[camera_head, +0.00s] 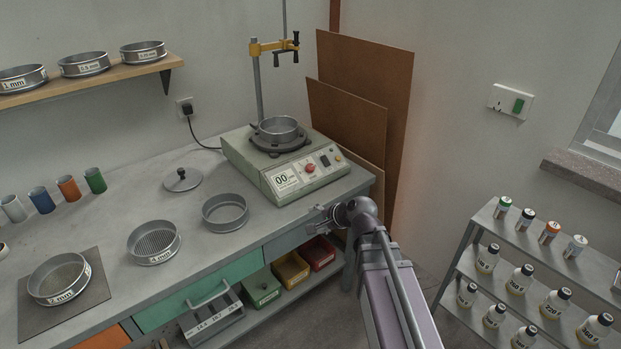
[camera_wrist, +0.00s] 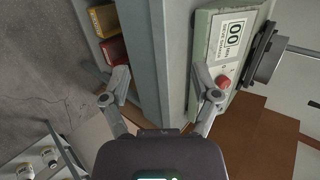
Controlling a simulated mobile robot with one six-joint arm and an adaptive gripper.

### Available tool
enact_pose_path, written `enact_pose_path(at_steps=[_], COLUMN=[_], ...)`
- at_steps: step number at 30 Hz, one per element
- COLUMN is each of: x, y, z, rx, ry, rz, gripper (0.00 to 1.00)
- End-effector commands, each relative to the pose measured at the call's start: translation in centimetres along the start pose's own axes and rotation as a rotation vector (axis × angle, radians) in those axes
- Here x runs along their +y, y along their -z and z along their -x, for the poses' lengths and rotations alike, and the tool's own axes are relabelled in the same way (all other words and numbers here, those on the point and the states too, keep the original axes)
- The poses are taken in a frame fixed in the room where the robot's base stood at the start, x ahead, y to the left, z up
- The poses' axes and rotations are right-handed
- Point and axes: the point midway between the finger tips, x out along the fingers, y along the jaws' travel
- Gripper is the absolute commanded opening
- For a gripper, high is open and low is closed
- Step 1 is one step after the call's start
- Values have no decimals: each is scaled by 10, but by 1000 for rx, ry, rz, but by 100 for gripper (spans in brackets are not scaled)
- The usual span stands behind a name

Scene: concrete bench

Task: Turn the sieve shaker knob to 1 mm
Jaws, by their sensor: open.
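The sieve shaker (camera_head: 246,152) is a pale green-grey box at the back right of the bench, with a sieve (camera_head: 277,128) on top. Its sloped front panel has a "00" display (camera_head: 283,178), a red round control (camera_head: 310,168) and a small dark control (camera_head: 325,160); I cannot tell which is the knob or read its setting. My gripper (camera_head: 322,214) is below and in front of the panel, apart from it. In the wrist view the open, empty gripper (camera_wrist: 161,72) has its right finger overlapping the panel near the red control (camera_wrist: 222,81).
The bench (camera_head: 190,217) carries loose sieves (camera_head: 154,243), a lid (camera_head: 182,179) and coloured cylinders (camera_head: 69,188). Brown boards (camera_head: 370,85) lean behind the shaker. A rack of bottles (camera_head: 487,258) stands right. Bins (camera_head: 290,268) sit under the bench edge near my gripper.

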Motion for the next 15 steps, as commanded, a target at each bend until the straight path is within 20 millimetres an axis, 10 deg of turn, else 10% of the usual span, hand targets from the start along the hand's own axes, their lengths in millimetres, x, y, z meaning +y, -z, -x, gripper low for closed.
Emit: enact_pose_path(at_steps=[15], x=[-65], y=[60], z=[-52], rx=[-145], ry=[688], rz=[-1162], gripper=[79])
